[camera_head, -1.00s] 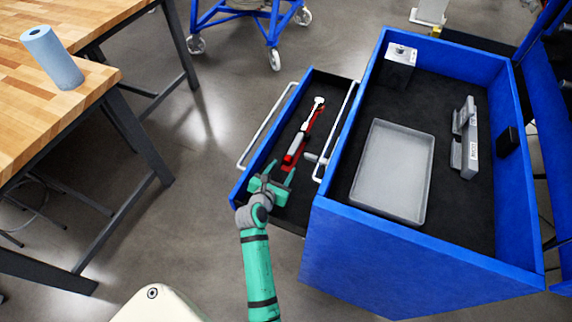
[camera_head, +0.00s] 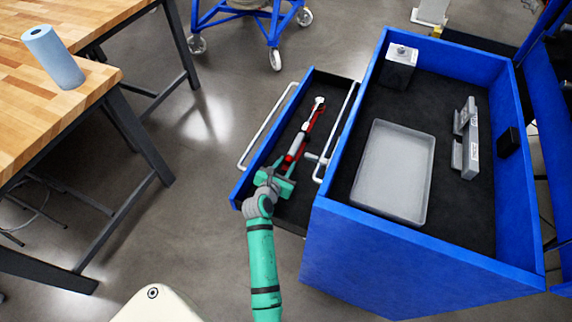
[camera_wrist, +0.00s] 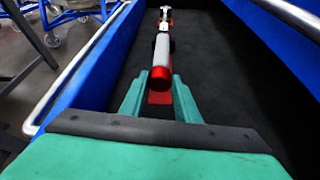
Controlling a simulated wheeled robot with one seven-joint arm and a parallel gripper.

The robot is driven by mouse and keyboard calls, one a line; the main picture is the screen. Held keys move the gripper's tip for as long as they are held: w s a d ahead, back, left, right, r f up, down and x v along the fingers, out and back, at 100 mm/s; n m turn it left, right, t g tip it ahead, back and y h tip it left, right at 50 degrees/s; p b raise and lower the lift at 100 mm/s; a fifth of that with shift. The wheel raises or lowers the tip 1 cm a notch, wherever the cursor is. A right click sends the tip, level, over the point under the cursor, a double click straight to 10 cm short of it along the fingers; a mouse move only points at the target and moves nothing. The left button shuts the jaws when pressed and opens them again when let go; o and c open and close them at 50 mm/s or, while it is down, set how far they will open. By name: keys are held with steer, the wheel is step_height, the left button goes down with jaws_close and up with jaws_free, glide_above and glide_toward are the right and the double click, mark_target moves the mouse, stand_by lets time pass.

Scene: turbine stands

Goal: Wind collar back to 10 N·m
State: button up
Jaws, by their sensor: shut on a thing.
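A torque wrench with a red and light grey handle (camera_head: 300,140) lies lengthwise in the open black-lined drawer (camera_head: 252,176). Its pale head points to the far end. In the wrist view the wrench (camera_wrist: 161,50) runs straight away from me, its red near end between my fingers. My gripper (camera_head: 289,166) is inside the drawer at this near end, and it also shows in the wrist view (camera_wrist: 160,88). The green fingers are shut on the red end of the handle. No scale or torque figure can be read.
The blue cabinet (camera_head: 398,265) stands right of the drawer, with a grey tray (camera_head: 428,160), a grey bracket-like part (camera_head: 470,145) and a white-topped box (camera_head: 400,58) on top. A wooden bench (camera_head: 30,85) with a blue paper roll (camera_head: 54,58) stands left. Floor between is clear.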

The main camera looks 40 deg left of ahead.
steer(key=m+y, duration=0.2)
steer(key=shift+d+m, duration=0.3)
steer(key=shift+m, duration=0.1)
steer(key=shift+f+m+y, duration=0.1)
steer(key=shift+m+y, duration=0.3)
steer(key=shift+m, duration=0.2)
stand_by(0.3)
steer(key=o, duration=1.1)
steer(key=shift+c, duration=0.2)
